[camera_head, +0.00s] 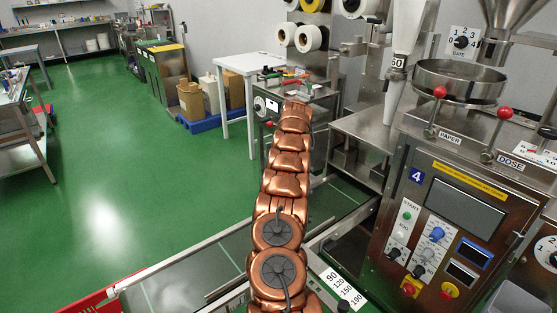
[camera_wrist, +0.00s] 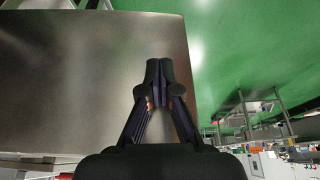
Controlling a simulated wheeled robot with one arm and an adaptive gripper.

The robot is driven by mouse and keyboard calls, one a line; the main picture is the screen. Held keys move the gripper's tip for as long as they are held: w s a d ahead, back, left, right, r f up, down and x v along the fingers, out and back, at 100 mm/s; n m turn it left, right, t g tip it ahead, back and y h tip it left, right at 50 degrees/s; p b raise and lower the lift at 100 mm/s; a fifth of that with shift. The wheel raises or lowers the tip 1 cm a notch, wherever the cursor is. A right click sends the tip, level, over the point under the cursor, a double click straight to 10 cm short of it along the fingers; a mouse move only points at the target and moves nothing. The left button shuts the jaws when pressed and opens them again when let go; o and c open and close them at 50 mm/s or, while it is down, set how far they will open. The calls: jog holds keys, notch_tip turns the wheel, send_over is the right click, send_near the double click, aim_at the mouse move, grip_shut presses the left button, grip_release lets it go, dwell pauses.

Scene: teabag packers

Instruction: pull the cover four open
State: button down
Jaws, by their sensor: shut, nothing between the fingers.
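A steel packing machine (camera_head: 433,215) with a blue label "4" stands at the right in the head view. I cannot tell which part of it is cover four. In the wrist view my gripper (camera_wrist: 158,68) is shut and empty, its fingertips together near the middle. A large flat brushed-metal panel (camera_wrist: 75,75) fills the left half of that view, behind the fingers. I cannot tell whether the panel is a cover, or whether the fingers touch it. In the head view my copper arm reaches away from me, and its gripper is not visible.
A round steel bowl (camera_head: 459,82) and red-knobbed levers sit on the machine's top. A steel bench (camera_head: 365,128) stands left of it. A white table (camera_head: 247,64) is at the back. The green floor (camera_head: 120,170) at the left is largely clear. A red crate edge (camera_head: 90,303) shows front left.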

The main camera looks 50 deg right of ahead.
jog(key=v, duration=1)
jog(key=shift+a, duration=0.15)
jog(key=shift+w+a, duration=0.1)
jog(key=shift+w, duration=0.15)
